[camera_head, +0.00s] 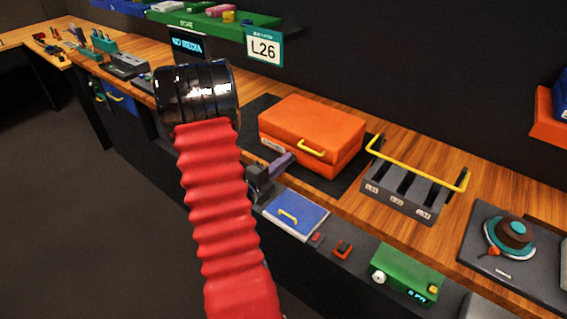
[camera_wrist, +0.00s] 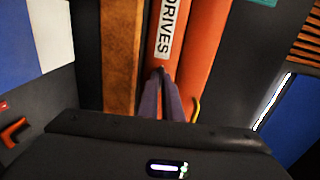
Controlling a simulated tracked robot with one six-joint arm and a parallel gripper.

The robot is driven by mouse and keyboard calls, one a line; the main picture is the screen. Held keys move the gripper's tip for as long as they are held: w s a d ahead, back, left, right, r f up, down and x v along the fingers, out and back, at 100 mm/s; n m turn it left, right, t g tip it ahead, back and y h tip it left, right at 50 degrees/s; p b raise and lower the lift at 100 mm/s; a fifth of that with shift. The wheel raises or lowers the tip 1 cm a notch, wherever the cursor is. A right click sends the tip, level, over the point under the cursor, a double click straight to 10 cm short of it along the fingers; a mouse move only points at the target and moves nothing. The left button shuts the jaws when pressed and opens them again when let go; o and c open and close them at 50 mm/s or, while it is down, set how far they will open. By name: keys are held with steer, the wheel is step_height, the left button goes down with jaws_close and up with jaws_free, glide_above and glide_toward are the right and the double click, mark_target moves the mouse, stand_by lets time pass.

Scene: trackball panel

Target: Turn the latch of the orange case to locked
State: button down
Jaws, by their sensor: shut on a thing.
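The orange case (camera_head: 318,125) lies closed on a dark mat on the wooden counter, with a yellow handle (camera_head: 312,148) on its front. In the wrist view its orange front (camera_wrist: 205,50) bears a white label reading DRIVES (camera_wrist: 166,28). My gripper (camera_head: 290,157) reaches the left part of the case's front, left of the handle. In the wrist view its purple fingers (camera_wrist: 162,75) come together at the case front just below the label. They are shut on a small part there, which I take to be the latch. The fingertips mostly hide it, so its angle cannot be told.
A grey slotted rack (camera_head: 405,190) with a yellow bar stands right of the case. Below the counter edge are a blue panel (camera_head: 297,215) and a green box (camera_head: 408,272). A green shelf (camera_head: 215,28) hangs behind.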

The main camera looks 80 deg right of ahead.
steer(key=shift+w+f, duration=0.1)
steer(key=shift+w, duration=0.05)
steer(key=c, duration=1.9)
jaws_free()
steer(key=shift+c, duration=0.2)
steer(key=shift+a, duration=0.1)
steer(key=v, duration=1.3)
steer(key=shift+a, duration=0.25)
steer(key=shift+w, duration=0.1)
